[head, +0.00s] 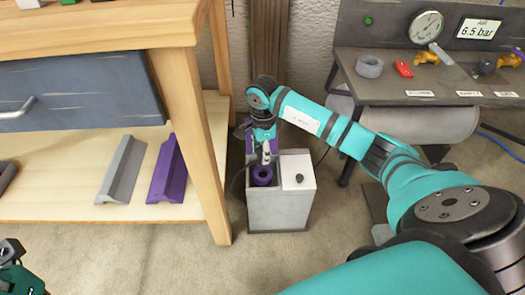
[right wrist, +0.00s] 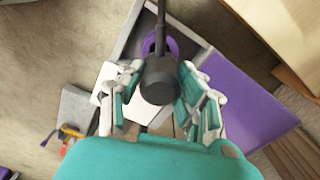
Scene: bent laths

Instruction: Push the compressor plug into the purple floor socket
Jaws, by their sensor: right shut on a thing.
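The floor socket is a purple ring (head: 262,176) with a dark centre, set in an open grey floor box (head: 278,212). My right gripper (head: 266,157) points down just above and behind the ring. In the right wrist view, my right gripper (right wrist: 158,98) is shut on the dark round compressor plug (right wrist: 159,80), with its fingers on both sides. A dark cable (right wrist: 161,22) runs from the plug. The purple ring (right wrist: 172,46) shows partly behind the plug, and I cannot tell whether they touch. Part of my left gripper (head: 12,250) shows at the lower left.
A white plate with a black knob (head: 298,178) covers the box's right part. A purple flap (right wrist: 250,100) stands beside the box. A wooden workbench leg (head: 190,120) is close on the left. A compressor bench (head: 440,95) stands right. Floor in front is clear.

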